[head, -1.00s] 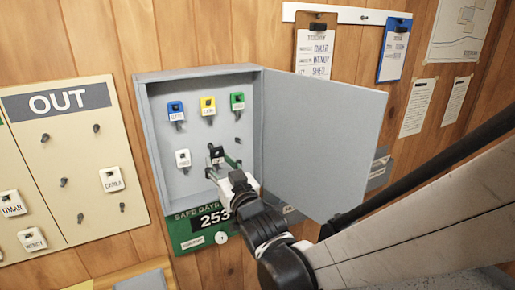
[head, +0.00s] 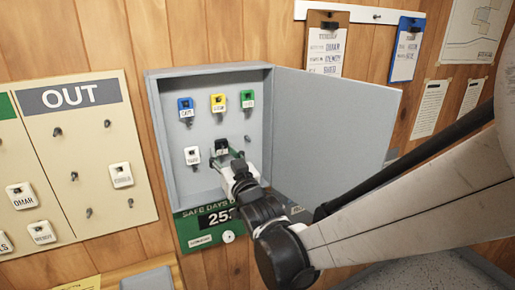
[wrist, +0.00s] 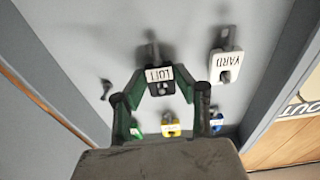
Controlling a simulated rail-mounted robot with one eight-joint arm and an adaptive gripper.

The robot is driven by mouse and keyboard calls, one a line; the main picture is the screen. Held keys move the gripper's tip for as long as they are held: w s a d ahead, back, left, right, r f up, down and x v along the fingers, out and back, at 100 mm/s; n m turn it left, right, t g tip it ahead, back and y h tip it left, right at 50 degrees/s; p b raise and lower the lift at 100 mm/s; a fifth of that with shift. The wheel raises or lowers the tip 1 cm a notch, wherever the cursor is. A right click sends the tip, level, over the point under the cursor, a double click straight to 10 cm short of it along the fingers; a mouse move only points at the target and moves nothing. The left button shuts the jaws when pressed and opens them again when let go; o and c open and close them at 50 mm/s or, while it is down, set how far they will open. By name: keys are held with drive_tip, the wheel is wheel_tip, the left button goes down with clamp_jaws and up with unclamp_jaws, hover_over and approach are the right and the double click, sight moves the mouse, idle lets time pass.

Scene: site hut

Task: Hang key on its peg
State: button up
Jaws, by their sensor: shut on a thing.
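The key with a black tag and white label, which seems to read LOFT (wrist: 160,74), is at the back panel of the open grey key cabinet (head: 207,71). In the head view its dark tag (head: 222,147) is in the lower row, right of the white YARD key (head: 192,156). My gripper (wrist: 161,87) is shut on the black-tagged key, its green-edged fingers on both sides of the tag. In the head view my gripper (head: 229,155) reaches into the cabinet from the lower right. Whether a peg passes through the tag's hole, I cannot tell.
Blue (head: 186,110), yellow (head: 218,103) and green (head: 248,98) keys hang in the top row. A bare peg (wrist: 106,88) shows in the wrist view. The cabinet door (head: 330,140) stands open on the right, close to my arm. An OUT board (head: 95,150) is at left.

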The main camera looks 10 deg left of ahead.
drive_tip(key=shift+f+b, duration=0.3)
drive_tip(key=shift+b, duration=0.1)
idle(0.8)
drive_tip(key=o, duration=1)
